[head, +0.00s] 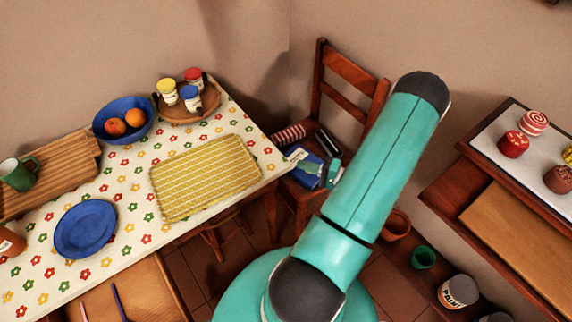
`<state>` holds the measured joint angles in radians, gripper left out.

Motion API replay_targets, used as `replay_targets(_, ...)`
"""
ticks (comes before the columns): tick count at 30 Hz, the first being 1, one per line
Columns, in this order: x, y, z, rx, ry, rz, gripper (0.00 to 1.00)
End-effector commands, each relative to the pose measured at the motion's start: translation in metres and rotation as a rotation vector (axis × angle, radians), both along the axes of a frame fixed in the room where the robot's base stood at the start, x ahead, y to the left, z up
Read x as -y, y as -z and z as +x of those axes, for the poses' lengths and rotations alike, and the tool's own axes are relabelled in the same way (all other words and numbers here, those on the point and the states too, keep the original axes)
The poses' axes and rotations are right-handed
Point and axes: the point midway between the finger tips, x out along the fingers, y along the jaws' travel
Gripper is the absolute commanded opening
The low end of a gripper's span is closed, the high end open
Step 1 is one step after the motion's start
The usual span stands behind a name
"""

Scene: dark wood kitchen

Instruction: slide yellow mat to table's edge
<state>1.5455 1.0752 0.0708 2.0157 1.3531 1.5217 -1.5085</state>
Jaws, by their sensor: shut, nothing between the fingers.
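The yellow mat (205,178), a rectangle with a pale woven pattern, lies flat on the flowered tablecloth near the table's right end. Its lower right corner is close to the table's front edge. The table (135,225) has a white cloth with red, yellow and green flowers. My gripper (297,154) shows small beside the table's right corner, to the right of the mat and apart from it. It is shut and holds nothing. My large teal arm link hides part of the forearm behind it.
A blue bowl (124,119) of fruit and a round wooden tray (187,107) with jars stand behind the mat. A blue plate (86,228) lies to its left. A wooden chair (345,75) stands past the table's right end. A sideboard (460,190) with sweets is at right.

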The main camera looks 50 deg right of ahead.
Motion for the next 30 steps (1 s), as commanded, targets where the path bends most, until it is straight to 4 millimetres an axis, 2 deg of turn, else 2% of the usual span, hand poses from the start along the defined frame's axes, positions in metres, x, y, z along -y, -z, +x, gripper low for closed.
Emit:
replay_targets(5, -0.009, 0.000, 0.025, 0.001, -0.010, 0.001, 0.00)
replay_targets(16, -0.030, 0.000, 0.095, 0.000, -0.011, 0.002, 0.00)
replay_targets(22, -0.058, 0.000, 0.092, -0.001, -0.006, 0.004, 0.00)
replay_targets(30, -0.067, 0.000, 0.091, -0.001, -0.004, 0.001, 0.00)
